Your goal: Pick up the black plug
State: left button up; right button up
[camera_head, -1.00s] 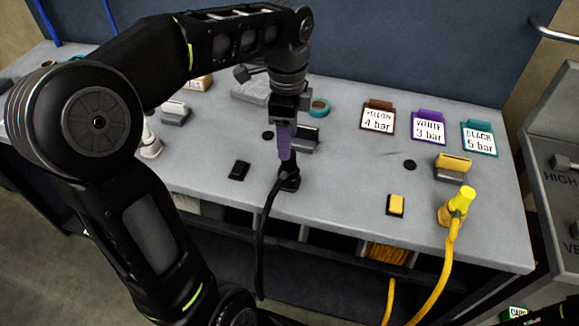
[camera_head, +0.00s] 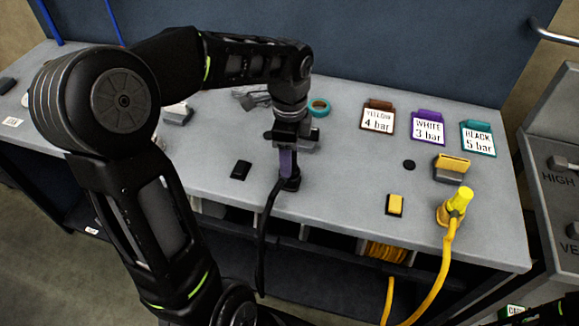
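The black plug (camera_head: 290,184) stands at the front of the grey table, with its black cable (camera_head: 264,235) hanging over the front edge. My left gripper (camera_head: 287,166) points down over the plug, its purple fingers at the plug's upper part. The fingers are seen from the side and cover much of the plug, so I cannot tell whether they are open or closed on it. My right gripper is not in view.
A yellow plug (camera_head: 455,205) with a yellow cable stands to the right. Small black (camera_head: 241,170) and yellow (camera_head: 395,205) blocks lie near the front edge. Signs (camera_head: 428,127) and a teal tape roll (camera_head: 319,107) are behind. The table between the two plugs is mostly clear.

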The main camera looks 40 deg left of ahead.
pick_arm(q)
jog(key=shift+c, duration=0.4)
grip_shut()
dwell(0.4)
